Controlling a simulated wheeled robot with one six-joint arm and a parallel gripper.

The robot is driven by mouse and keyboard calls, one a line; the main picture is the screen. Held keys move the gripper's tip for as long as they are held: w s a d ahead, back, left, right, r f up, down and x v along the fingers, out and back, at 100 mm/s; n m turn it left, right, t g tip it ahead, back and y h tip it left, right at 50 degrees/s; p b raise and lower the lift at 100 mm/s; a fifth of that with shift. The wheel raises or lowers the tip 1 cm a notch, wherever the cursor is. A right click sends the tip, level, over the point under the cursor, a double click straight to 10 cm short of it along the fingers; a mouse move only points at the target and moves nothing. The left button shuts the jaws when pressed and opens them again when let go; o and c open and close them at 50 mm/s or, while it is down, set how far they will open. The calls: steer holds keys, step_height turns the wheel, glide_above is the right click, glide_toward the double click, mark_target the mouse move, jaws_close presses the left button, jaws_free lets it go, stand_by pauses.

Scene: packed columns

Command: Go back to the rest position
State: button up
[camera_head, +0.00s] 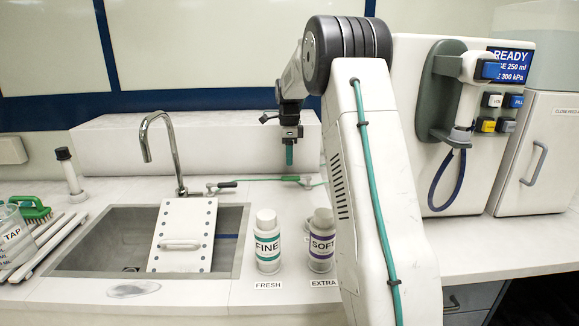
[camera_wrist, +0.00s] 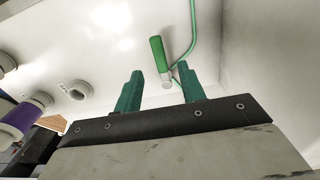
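My gripper (camera_head: 289,157) hangs from my raised arm above the back of the counter in the head view, pointing down. In the wrist view its two green fingers (camera_wrist: 157,92) stand apart with nothing between them. Beyond the fingertips a green-handled tool (camera_wrist: 158,55) with a thin green hose lies on the white counter. The hose with its green end also shows in the head view (camera_head: 290,178), just below the gripper. The gripper is clear of it.
A sink (camera_head: 110,240) with a tall tap (camera_head: 165,140) and a white board (camera_head: 183,236) lies left. A dispenser machine (camera_head: 470,120) stands right.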

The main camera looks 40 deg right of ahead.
steer(key=shift+r, duration=0.65)
steer(key=s+a+r+n, duration=0.5)
steer(key=s+a+n, duration=0.15)
steer(key=a, duration=0.45)
steer(key=s+a+r+n, duration=0.5)
steer(key=s+a, duration=0.3)
steer(key=a, duration=0.3)
steer(key=s+a+f+n, duration=0.2)
steer(key=s+a+n, duration=0.2)
steer(key=s, duration=0.4)
steer(key=s+a+f+n+t, duration=0.1)
steer(key=s+a+n, duration=0.3)
steer(key=s, duration=0.4)
steer(key=s+a+f+n, duration=0.3)
steer(key=s+n, duration=0.3)
steer(key=s, duration=0.2)
steer(key=shift+a+f, duration=0.35)
steer(key=shift+a, duration=0.35)
